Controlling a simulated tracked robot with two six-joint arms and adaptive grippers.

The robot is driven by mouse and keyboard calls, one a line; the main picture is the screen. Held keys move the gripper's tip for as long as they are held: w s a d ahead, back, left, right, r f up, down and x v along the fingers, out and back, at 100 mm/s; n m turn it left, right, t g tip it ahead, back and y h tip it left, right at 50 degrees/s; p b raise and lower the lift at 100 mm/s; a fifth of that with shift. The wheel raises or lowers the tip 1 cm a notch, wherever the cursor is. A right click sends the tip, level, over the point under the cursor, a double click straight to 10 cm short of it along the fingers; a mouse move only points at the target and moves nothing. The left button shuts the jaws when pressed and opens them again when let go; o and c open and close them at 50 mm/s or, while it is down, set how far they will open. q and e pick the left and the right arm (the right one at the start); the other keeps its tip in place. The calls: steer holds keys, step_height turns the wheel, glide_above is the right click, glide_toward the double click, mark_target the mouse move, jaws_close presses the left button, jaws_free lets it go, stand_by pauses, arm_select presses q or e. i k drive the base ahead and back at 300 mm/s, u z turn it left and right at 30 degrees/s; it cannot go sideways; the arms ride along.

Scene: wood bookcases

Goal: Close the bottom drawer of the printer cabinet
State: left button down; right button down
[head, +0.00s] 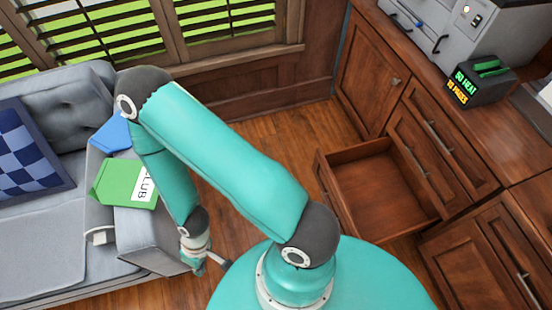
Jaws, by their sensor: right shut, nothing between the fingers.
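The bottom drawer (385,192) of the wooden printer cabinet (447,138) stands pulled well out into the room and looks empty. Its front panel (332,193) faces left. The two drawers above it are shut. My right gripper (213,264) is shut and empty, low at the left of the drawer, with a wide gap between them. It is beside the grey couch's near corner, partly hidden by its own wrist. My left gripper is not in view.
A grey couch (45,235) with a checkered pillow (27,150), a green folder (125,180) and a blue item (110,135) fills the left. A grey printer (470,25) and a dark box with lettering (480,83) stand on the cabinet top. Wood floor (300,135) is clear behind the drawer.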

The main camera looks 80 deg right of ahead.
mark_target(375, 197)
steer(key=z, duration=0.7)
steer(key=k, duration=0.8)
steer(key=z, duration=0.95)
steer(key=k, duration=0.45)
steer(key=u, duration=0.05)
steer(key=i, duration=1)
steer(key=z, duration=0.2)
